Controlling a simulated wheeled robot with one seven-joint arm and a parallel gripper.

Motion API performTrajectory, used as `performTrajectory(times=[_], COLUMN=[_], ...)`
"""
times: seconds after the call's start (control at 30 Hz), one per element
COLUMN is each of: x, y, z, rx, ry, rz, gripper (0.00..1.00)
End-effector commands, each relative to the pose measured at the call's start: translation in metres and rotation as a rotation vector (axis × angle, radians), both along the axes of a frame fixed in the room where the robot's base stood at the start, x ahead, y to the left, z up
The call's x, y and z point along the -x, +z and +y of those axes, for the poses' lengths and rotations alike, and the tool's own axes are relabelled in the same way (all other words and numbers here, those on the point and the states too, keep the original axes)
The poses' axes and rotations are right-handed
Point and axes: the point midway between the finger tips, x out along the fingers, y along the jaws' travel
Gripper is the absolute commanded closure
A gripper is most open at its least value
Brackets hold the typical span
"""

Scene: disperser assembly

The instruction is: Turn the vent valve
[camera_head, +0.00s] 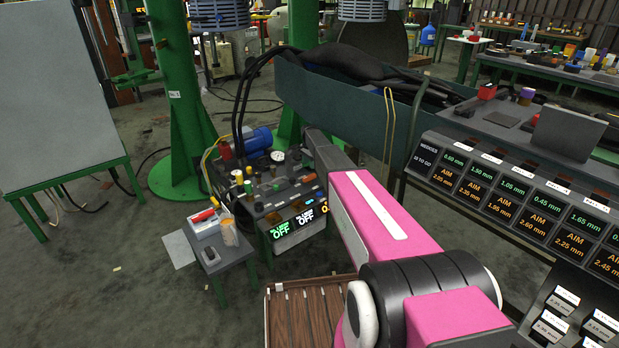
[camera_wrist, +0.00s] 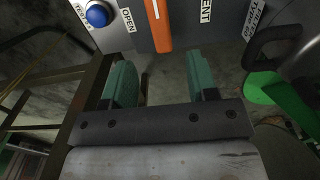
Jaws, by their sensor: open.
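In the wrist view an orange handle (camera_wrist: 158,26) stands out on a grey panel, between an "OPEN" label and a partly cut-off label ending in "ENT". I take it as the vent valve handle; its upper end is out of frame. My gripper (camera_wrist: 160,76) is open, with two green fingers apart and nothing between them. The handle lines up with the gap between the fingers, and its lower end appears just beyond the fingertips.
A blue button (camera_wrist: 98,14) is left of the handle on the panel. A dark curved bar (camera_wrist: 270,38) and a green part (camera_wrist: 262,86) lie to the right. In the head view a small side table (camera_head: 222,262) stands left of the machine, and a long green-grey bin (camera_head: 340,105) stands behind.

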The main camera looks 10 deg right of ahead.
Motion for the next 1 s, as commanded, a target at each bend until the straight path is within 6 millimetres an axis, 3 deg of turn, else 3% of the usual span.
performTrajectory(times=[0.43, 0.6, 0.83, 0.87, 1.0], x=[-0.001, 0.0, 0.0, 0.0, 0.0], y=[-0.075, -0.086, -0.087, -0.087, -0.087], z=[0.0, 0.0, 0.0, 0.0, 0.0], rx=[0.0, 0.0, 0.0, 0.0, 0.0], ry=[0.001, 0.001, 0.001, 0.001, 0.001], rz=[0.001, -0.001, -0.001, -0.001, -0.001], gripper=[0.47, 0.47, 0.47, 0.53, 0.96])
